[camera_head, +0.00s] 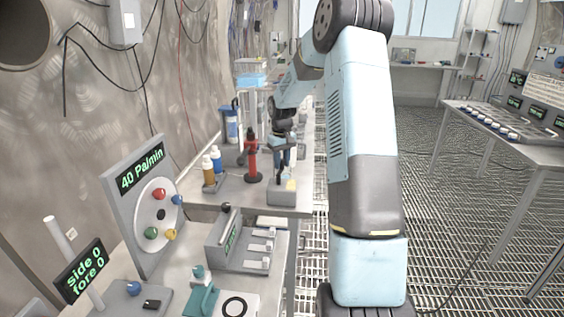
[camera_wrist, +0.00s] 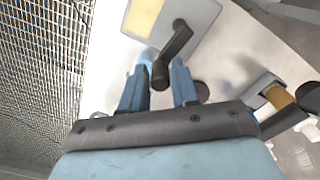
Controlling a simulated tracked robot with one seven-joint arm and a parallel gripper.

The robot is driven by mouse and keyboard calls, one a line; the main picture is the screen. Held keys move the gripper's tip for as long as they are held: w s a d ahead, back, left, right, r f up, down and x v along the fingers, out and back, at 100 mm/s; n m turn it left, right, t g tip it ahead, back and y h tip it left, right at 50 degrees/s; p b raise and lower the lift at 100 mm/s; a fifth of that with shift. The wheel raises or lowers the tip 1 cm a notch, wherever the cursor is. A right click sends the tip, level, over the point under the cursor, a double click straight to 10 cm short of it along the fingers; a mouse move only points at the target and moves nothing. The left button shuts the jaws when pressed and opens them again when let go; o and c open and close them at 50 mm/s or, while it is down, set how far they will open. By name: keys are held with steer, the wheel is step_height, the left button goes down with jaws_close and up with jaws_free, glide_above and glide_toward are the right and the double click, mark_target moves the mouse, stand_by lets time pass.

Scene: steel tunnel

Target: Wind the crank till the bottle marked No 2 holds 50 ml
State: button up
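A grey box with a yellow label (camera_head: 282,193) stands at the front right corner of the far bench; it also shows in the wrist view (camera_wrist: 204,16). A dark crank arm (camera_wrist: 178,42) rises from it and ends in a dark round knob. My gripper (camera_wrist: 160,66) has its two blue fingers apart, one on each side of the knob; I cannot tell whether they touch it. In the head view my gripper (camera_head: 284,160) points down over the box. Two brown bottles with white caps (camera_head: 209,170) stand to the left. No "No 2" mark or level is readable.
A red bottle-like thing (camera_head: 251,158) stands close left of my gripper. Nearer are a "40 Pa/min" panel (camera_head: 140,185), a small display (camera_head: 80,270) and a grey box with white levers (camera_head: 238,243).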

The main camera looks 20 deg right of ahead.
jaws_close()
